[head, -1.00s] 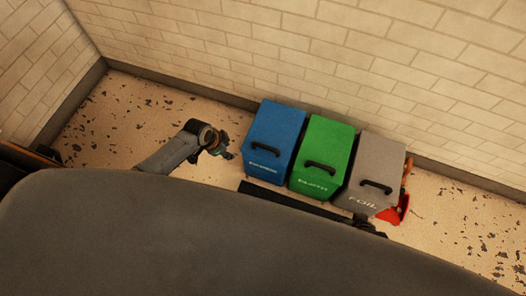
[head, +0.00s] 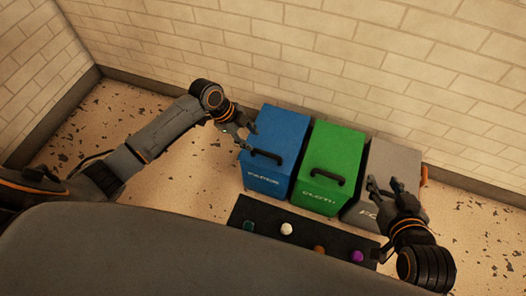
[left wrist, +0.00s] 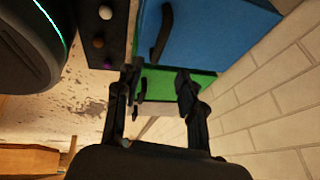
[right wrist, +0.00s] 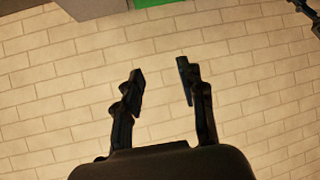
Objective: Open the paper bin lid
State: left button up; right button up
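The blue bin (head: 277,130) stands at the left of a row of three against the wall. Its label is blurred, apparently paper. Its lid looks closed, with a black handle (head: 265,155) near the front edge. The handle also shows in the left wrist view (left wrist: 163,33). My left gripper (head: 245,138) is open and empty at the bin's left side, near the handle but apart from it; its open fingers (left wrist: 158,78) show in the left wrist view. My right gripper (head: 383,188) is open and empty by the grey bin; its fingers (right wrist: 160,74) face the wall.
A green bin (head: 328,150) stands right of the blue one, then a grey bin (head: 394,160), partly hidden by my right gripper. A black mat (head: 268,236) with several small coloured balls lies in front. The floor left of the bins is clear.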

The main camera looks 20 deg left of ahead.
pick_arm(q)
jog(key=b, duration=0.2)
send_over(265, 153)
jog(key=s+a, duration=0.1)
jog(key=a, duration=0.2)
notch_tip(265, 153, down, 5)
jog(key=b+x, duration=0.1)
jog(key=x, duration=0.3)
jog(key=shift+d+f, duration=0.1)
jog(key=shift+d, duration=0.15)
jog(key=shift+d+f, duration=0.15)
jog(key=shift+f, duration=0.05)
pick_arm(e)
jog(key=w+a+r+t+y, duration=0.1)
jog(key=w+r+t, duration=0.1)
jog(key=r+t, duration=0.3)
jog(key=w+a+r+t+y, duration=0.1)
jog(key=r+t, duration=0.4)
jog(key=r, duration=0.5)
jog(key=shift+w+a+r+y, duration=0.35)
jog(key=shift+a+y, duration=0.25)
jog(key=shift+a, duration=0.05)
pick_arm(q)
grip_shut()
